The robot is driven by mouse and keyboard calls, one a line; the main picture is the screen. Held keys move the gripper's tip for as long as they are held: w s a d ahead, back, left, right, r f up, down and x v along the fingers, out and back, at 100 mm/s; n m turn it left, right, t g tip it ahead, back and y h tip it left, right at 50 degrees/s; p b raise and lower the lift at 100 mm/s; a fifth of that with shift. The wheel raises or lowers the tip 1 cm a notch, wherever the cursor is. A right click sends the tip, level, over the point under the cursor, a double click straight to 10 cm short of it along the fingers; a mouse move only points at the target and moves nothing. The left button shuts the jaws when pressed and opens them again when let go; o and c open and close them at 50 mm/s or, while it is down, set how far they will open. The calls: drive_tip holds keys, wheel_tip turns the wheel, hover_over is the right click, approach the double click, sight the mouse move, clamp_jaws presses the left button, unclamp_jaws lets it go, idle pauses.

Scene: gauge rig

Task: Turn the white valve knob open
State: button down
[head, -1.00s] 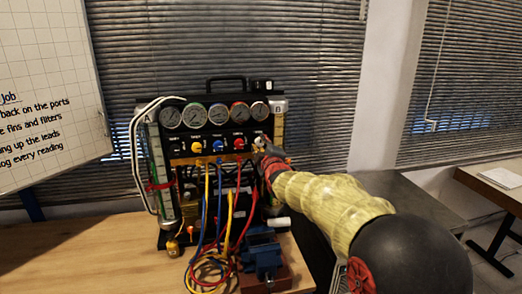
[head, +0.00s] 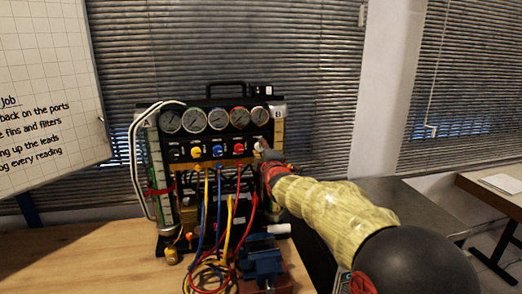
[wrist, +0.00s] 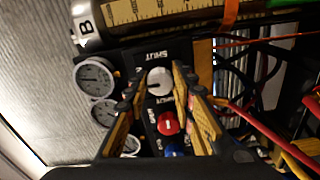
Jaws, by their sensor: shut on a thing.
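The white valve knob (wrist: 159,79) is on the black front panel of the gauge rig (head: 212,133), at the right end of the knob row. In the wrist view its round white face shows between my yellow fingertips, with a small dark mark on it. My gripper (wrist: 159,84) is shut on the knob, one finger on each side. In the head view my gripper (head: 266,160) is at the panel's right end and partly covers the knob. A label reading SHUT is beside the knob in the wrist view; the knob's exact setting is hard to read.
A red knob (wrist: 168,123) and a blue knob (wrist: 175,150) are close beside my fingers. Gauges (head: 218,120) line the panel's top. Coloured hoses (head: 222,215) hang below. A blue vise (head: 264,262) stands in front on the wooden bench (head: 100,262).

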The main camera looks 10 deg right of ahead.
drive_tip(key=c, duration=1.5)
unclamp_jaws()
drive_tip(key=s, duration=1.2)
